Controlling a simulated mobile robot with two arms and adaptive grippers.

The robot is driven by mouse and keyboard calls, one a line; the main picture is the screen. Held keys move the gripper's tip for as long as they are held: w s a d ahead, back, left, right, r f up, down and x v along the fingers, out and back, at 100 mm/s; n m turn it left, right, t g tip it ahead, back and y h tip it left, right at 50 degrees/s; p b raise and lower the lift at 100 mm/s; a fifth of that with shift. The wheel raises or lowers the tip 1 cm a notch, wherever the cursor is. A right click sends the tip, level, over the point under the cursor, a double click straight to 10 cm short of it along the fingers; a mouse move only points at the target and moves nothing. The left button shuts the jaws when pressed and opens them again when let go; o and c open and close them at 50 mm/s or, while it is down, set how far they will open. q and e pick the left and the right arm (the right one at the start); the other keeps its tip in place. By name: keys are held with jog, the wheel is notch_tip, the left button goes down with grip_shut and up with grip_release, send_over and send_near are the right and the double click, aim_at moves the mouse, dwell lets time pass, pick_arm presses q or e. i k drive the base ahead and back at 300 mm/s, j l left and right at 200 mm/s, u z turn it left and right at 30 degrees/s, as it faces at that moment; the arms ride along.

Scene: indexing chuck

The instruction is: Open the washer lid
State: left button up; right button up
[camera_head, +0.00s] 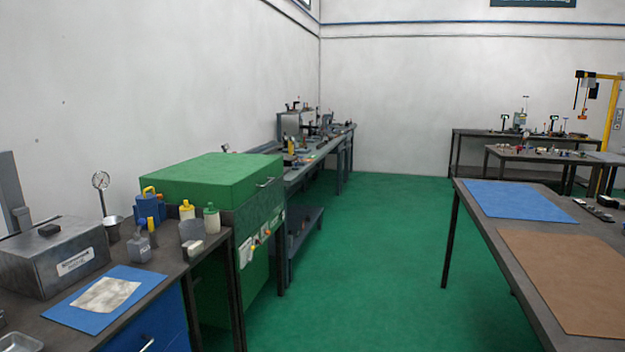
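A green cabinet-like unit (262,225), which looks like the washer, stands against the left wall between two benches. Its broad green lid (210,172) lies flat and closed on top. A small metal handle (265,182) sits on the lid's front face, toward the right corner. Small labels or tags (247,252) show on the front below the lid. Bottles on the near bench hide part of its left side. Neither of my grippers shows in the head view.
The near left bench holds a grey metal box (58,258), a blue mat (75,312), a blue can (148,208) and several bottles. A table (490,232) with a blue and a brown mat stands at right. The green floor (375,265) between is clear.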

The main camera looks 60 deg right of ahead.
aim_at(228, 181)
jog(key=z, duration=1.7)
jog(key=i+l+u, duration=0.1)
jog(key=i, duration=0.35)
jog(key=i+l+u, duration=0.1)
jog(key=i, duration=0.35)
jog(key=i+l+u, duration=0.15)
jog(key=i+l, duration=0.2)
jog(key=i+l+u, duration=0.1)
jog(key=i+l, duration=0.15)
jog(key=i, duration=0.2)
